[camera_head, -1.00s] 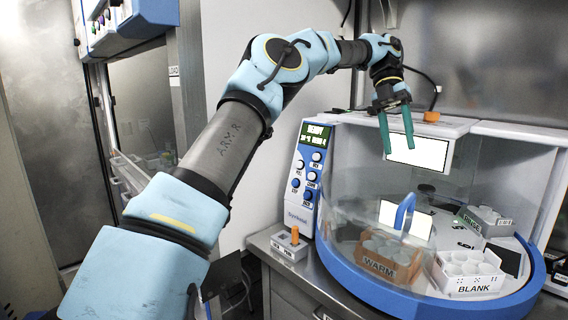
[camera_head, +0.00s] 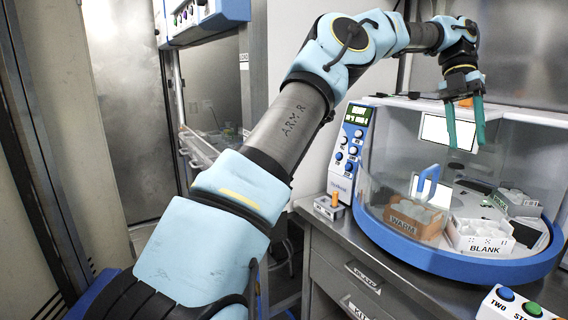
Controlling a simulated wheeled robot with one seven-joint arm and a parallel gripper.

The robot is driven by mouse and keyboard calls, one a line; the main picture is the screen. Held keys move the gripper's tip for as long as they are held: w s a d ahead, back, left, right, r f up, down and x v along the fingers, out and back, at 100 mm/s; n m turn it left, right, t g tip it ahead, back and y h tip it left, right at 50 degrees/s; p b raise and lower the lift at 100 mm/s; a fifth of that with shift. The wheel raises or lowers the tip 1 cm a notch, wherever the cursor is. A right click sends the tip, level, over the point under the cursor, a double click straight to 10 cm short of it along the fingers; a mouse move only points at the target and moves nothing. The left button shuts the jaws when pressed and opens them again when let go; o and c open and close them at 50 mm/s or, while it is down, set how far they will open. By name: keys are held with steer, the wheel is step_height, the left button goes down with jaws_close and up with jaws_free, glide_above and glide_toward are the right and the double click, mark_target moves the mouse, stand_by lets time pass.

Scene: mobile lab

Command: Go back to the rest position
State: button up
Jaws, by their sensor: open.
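My gripper (camera_head: 465,122) is at the upper right, at the end of my outstretched arm. Its two teal fingers point down and stand apart, with nothing between them. It appears in front of the upper part of a clear-walled machine (camera_head: 385,195) with a blue base rim. I cannot tell whether the fingers touch the machine.
Inside the machine are a brown rack marked WARM (camera_head: 413,222) and a white rack marked BLANK (camera_head: 484,241). A control panel (camera_head: 348,140) stands at its left. A button box (camera_head: 520,306) is at the lower right. A cabinet (camera_head: 215,110) stands behind my arm.

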steer(key=w+a+f+n+t, duration=0.2)
steer(key=a+f+n, duration=0.5)
steer(key=a+n, duration=0.4)
steer(key=w+a+f+n+t, duration=0.3)
steer(key=a+f+n, duration=0.5)
steer(key=n, duration=0.6)
steer(key=s+a+f+n+t, duration=0.1)
steer(key=s+a+n, duration=0.3)
steer(key=a+n, duration=0.6)
steer(key=s+a+f+n+t+h, duration=0.1)
steer(key=s+a+f+n, duration=0.3)
steer(key=a+n, duration=0.6)
steer(key=a, duration=0.4)
steer(key=shift+s+a+f+n+t, duration=0.25)
steer(key=shift+f+n+t, duration=0.1)
steer(key=shift+n+t, duration=0.05)
